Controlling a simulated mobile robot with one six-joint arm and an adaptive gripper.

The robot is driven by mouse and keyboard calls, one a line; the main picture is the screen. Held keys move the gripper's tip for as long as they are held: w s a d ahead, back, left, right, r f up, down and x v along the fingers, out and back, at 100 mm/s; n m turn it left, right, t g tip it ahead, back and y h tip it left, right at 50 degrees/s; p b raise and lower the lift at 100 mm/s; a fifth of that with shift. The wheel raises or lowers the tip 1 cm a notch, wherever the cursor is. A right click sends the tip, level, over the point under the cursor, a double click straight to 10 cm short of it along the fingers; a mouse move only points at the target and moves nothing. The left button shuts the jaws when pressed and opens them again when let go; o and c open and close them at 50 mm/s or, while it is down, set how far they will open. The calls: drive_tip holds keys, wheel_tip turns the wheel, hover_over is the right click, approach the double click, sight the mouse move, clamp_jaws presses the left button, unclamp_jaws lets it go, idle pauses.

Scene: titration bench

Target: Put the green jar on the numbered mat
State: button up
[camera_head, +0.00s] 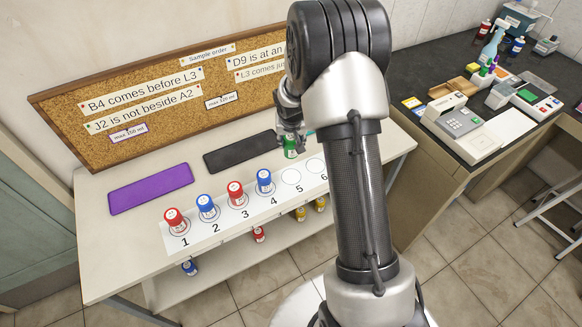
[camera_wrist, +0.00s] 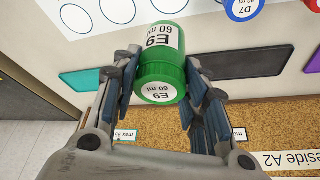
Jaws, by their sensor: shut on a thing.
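The green jar (camera_head: 290,147), labelled E9 60 ml in the wrist view (camera_wrist: 165,50), is between the fingers of my gripper (camera_head: 291,128). The fingers (camera_wrist: 160,90) are shut on it from both sides. In the head view it is behind spots 5 and 6 of the numbered mat (camera_head: 290,197); its height above the table is hard to judge. The white mat has red and blue jars on spots 1 to 4: red (camera_head: 174,219), blue (camera_head: 206,206), red (camera_head: 235,193), blue (camera_head: 264,181). Spots 5 and 6 show bare circles; my arm covers the mat's right end.
A purple mat (camera_head: 150,189) and a black mat (camera_head: 238,153) lie behind the numbered mat. A teal mat (camera_wrist: 82,79) shows in the wrist view. The corkboard (camera_head: 165,118) with notes stands at the back. A lower shelf holds several jars. A dark bench (camera_head: 430,70) with instruments is right.

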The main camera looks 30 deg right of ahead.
wheel_tip(320, 180, down, 12)
drive_tip(key=b, duration=0.5)
drive_tip(key=shift+f, duration=0.15)
drive_tip(key=shift+f, duration=0.2)
drive_tip(key=o, duration=1.1)
drive_tip(key=shift+c, duration=0.2)
drive_tip(key=shift+r, duration=0.1)
